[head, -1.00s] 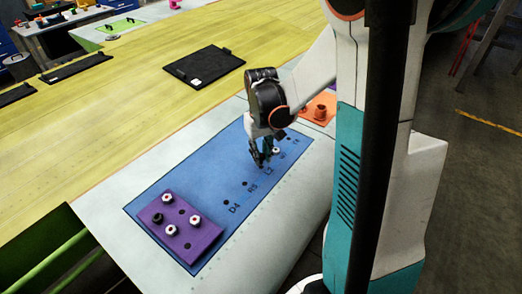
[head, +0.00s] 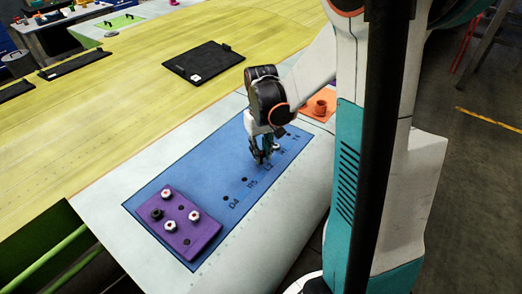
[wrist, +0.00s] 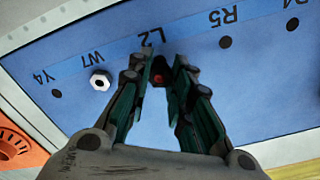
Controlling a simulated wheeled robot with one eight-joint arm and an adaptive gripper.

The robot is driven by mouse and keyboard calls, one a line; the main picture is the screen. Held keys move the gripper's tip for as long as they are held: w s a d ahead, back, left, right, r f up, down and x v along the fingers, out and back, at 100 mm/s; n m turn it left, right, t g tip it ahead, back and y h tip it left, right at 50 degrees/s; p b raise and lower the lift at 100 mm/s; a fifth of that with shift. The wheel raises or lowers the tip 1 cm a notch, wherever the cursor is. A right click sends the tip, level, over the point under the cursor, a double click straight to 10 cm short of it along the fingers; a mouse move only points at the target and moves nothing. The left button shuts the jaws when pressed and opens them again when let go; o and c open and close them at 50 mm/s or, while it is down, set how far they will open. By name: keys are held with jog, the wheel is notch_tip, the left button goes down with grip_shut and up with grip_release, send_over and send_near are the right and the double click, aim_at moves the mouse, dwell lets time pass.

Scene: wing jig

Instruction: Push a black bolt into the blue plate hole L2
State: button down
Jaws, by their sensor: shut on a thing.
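My gripper (head: 261,156) is over the blue plate (head: 216,168) near the label L2 (wrist: 148,38). In the wrist view its fingers (wrist: 160,80) are shut on a black bolt (wrist: 158,78), with a red spot on its head. The bolt is at the hole row beside L2. The L2 hole is hidden, so I cannot tell whether the bolt is in it. Another black bolt (head: 157,214) stands in the purple plate (head: 202,239).
A white bolt (wrist: 100,80) sits at W7, close beside my gripper. Holes R5 (wrist: 225,42) and Y4 (wrist: 56,93) are empty. Several white bolts stand in the purple plate. An orange plate (head: 312,114) lies at the far end; a black mat (head: 204,64) lies behind.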

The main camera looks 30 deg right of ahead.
jog(key=shift+f, duration=0.15)
jog(key=shift+f+b, duration=1)
jog(key=shift+f, duration=0.05)
jog(key=c, duration=1.4)
grip_release()
jog(key=shift+o, duration=0.2)
jog(key=shift+r, duration=0.15)
notch_tip(320, 180, up, 12)
notch_tip(320, 180, up, 7)
jog(key=p, duration=0.5)
